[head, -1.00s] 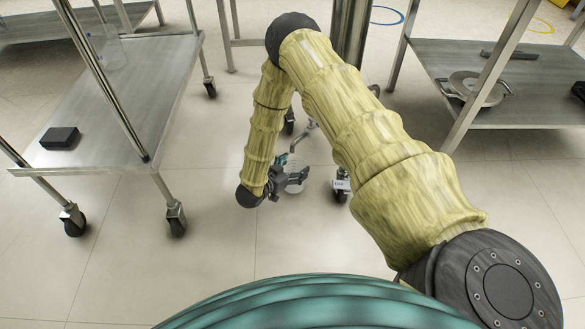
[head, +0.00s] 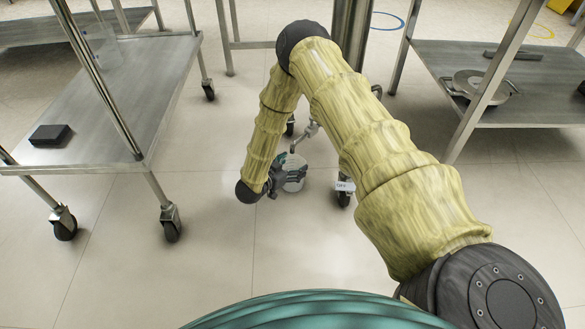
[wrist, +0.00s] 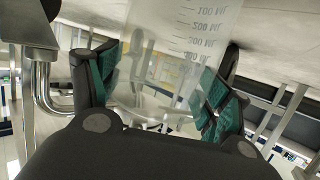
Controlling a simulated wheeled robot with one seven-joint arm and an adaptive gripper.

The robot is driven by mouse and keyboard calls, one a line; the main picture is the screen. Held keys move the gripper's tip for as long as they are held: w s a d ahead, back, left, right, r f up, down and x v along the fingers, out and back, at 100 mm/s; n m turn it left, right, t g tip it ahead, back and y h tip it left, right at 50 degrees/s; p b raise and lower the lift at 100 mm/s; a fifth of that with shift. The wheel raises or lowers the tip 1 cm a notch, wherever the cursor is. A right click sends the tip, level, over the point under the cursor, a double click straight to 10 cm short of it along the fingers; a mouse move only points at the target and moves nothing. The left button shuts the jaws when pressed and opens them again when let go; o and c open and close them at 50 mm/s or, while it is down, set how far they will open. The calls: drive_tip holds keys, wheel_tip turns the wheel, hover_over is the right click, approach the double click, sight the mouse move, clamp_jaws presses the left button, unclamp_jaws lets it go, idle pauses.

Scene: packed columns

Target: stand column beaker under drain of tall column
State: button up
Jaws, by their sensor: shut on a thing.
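The clear column beaker (wrist: 170,50) with dark volume marks fills the middle of the wrist view; it also shows in the head view (head: 294,177), low near the floor. My gripper (head: 280,180) is shut on its sides, with the green finger pads (wrist: 160,85) on either side of it. The tall metal column (head: 352,35) is partly hidden behind my arm. A thin bent pipe, seemingly its drain (head: 303,137), comes down close to the beaker top. A shiny bent pipe (wrist: 42,90) shows left of the beaker in the wrist view. I cannot tell whether the outlet is over the mouth.
Tagged caster (head: 343,188) of the column's stand is just right of the beaker. A steel cart (head: 130,95) with a black box (head: 50,135) stands left. A steel table (head: 500,112) with a round metal part (head: 478,86) stands right. Floor in front is clear.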

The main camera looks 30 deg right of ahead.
drive_tip(key=o, duration=1)
drive_tip(key=shift+o, duration=0.2)
